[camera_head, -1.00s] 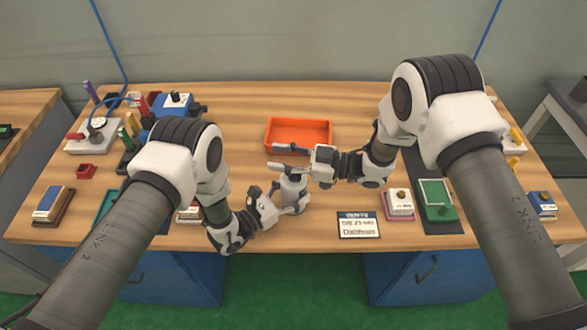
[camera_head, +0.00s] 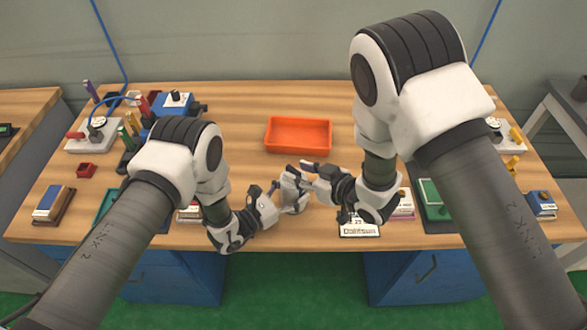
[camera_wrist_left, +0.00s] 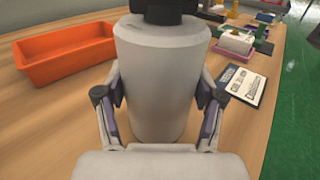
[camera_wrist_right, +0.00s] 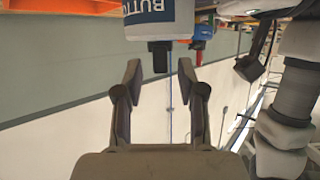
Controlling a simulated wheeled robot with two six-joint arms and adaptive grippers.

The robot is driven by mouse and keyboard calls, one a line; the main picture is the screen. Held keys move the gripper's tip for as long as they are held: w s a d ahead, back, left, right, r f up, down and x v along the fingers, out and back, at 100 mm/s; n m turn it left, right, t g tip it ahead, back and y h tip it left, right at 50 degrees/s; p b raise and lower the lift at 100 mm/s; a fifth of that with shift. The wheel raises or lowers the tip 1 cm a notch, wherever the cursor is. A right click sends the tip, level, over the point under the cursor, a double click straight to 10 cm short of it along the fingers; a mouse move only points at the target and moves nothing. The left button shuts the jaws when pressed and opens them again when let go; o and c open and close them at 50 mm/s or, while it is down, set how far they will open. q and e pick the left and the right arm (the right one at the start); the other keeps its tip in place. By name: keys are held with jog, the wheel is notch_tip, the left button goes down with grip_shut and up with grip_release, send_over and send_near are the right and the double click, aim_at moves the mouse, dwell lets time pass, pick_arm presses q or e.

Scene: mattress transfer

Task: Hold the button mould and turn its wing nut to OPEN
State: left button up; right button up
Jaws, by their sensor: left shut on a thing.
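The button mould (camera_head: 294,196) is a pale grey cylinder standing near the front middle of the table. My left gripper (camera_head: 284,202) is shut around its sides; in the left wrist view the mould (camera_wrist_left: 160,85) sits between both fingers. A dark part (camera_wrist_left: 163,12) tops it, cut off by the frame. My right gripper (camera_head: 303,172) is over the mould's top, open. In the right wrist view a blue-and-white part lettered "BUTTO" (camera_wrist_right: 158,18) shows, with a black stub (camera_wrist_right: 160,55) between and just beyond the open fingertips (camera_wrist_right: 159,75). The wing nut's setting is not readable.
An orange tray (camera_head: 270,146) lies behind the mould. A lettered card (camera_head: 360,230) lies at the front edge, partly under my right arm. A blue device (camera_head: 172,108) and several small items crowd the table's left. A green tray (camera_head: 432,192) is on the right.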

jog(key=shift+x, duration=1.4)
jog(key=shift+d, duration=0.1)
grip_shut()
jog(key=shift+n+g+y, duration=0.3)
jog(key=shift+n+g, duration=0.1)
jog(key=shift+g, duration=0.1)
jog(key=n+g+y, duration=0.1)
jog(key=n+g, duration=0.1)
jog(key=shift+w+n+y, duration=0.1)
jog(key=shift+n+y, duration=0.2)
jog(key=shift+y, duration=0.1)
jog(key=shift+n+g+y, duration=0.6)
jog(key=shift+n+g, duration=1.4)
jog(key=shift+g, duration=0.4)
grip_release()
